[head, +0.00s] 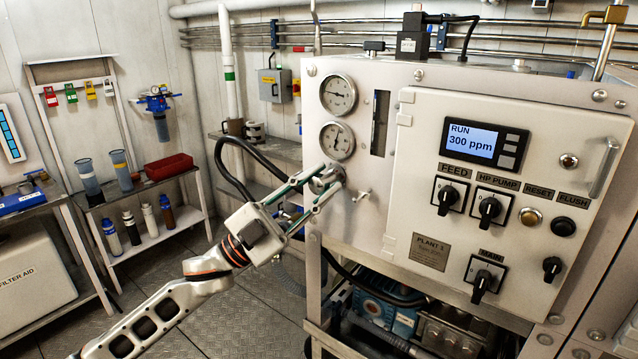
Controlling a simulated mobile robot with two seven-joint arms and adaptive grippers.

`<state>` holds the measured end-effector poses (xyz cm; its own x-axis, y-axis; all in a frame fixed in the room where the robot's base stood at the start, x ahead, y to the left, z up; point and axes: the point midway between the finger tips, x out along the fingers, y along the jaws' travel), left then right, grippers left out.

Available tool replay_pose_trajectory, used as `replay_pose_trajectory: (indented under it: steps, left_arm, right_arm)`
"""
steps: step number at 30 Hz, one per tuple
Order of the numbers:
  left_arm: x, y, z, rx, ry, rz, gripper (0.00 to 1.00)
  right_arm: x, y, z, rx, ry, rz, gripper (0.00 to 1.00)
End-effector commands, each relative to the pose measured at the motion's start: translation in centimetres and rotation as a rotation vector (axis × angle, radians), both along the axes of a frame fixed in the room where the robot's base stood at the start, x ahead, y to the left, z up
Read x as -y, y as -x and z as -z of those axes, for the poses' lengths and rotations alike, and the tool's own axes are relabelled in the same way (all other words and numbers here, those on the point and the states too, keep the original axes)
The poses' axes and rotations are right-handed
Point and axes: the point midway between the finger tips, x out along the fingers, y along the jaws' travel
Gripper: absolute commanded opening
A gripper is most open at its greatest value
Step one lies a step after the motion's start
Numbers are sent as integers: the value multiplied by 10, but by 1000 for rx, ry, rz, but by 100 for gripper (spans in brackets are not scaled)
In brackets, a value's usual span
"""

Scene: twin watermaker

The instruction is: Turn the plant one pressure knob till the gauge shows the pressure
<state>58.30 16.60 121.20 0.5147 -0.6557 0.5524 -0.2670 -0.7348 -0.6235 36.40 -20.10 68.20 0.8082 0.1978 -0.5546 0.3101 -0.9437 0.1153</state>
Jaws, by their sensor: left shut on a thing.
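My left gripper (322,181) reaches in from the lower left and is shut on a round metal knob (334,174) at the left of the panel front. The fingers hide part of the knob. Two round white gauges sit one above the other over the knob: an upper gauge (338,93) and a lower gauge (337,141). Their figures are too small to read. A plate (430,249) on the panel says PLANT; its number looks like a 2 but is small. My right gripper is not in view.
A display (483,142) reads RUN, 300 ppm. A small valve handle (362,194) sticks out right of the knob. A black hose (228,167) curves behind my gripper. A shelf (160,247) stands left, with clear floor between.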

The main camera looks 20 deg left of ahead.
Motion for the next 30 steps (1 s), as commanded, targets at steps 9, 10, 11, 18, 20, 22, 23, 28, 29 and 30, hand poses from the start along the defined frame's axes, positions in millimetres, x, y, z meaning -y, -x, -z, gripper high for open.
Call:
replay_pose_trajectory:
  steps: [9, 10, 11, 18, 20, 22, 23, 28, 29, 30]
  left_arm:
    - [0, 0, -1, 2, 1, 1, 41]
    - [0, 0, -1, 2, 1, 1, 41]
    - [0, 0, -1, 1, 2, 1, 41]
    - [-3, 2, 2, -1, 1, -1, 41]
    - [-6, 5, 6, -3, 0, 0, 41]
    - [-12, 9, 11, -3, 2, 0, 41]
    - [-15, 12, 14, -5, 0, -1, 41]
    - [-37, 29, 33, -5, 0, -1, 41]
    - [-41, 32, 36, -4, -1, -1, 41]
    - [-47, 36, 41, -4, 0, -1, 41]
  right_arm:
    - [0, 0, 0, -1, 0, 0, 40]
    - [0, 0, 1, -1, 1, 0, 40]
    - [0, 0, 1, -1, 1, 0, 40]
    - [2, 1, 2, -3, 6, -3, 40]
    - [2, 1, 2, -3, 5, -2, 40]
    - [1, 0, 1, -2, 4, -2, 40]
    - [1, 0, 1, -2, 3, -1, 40]
    - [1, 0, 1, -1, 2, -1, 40]
    - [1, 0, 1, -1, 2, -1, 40]
    - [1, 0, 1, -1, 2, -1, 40]
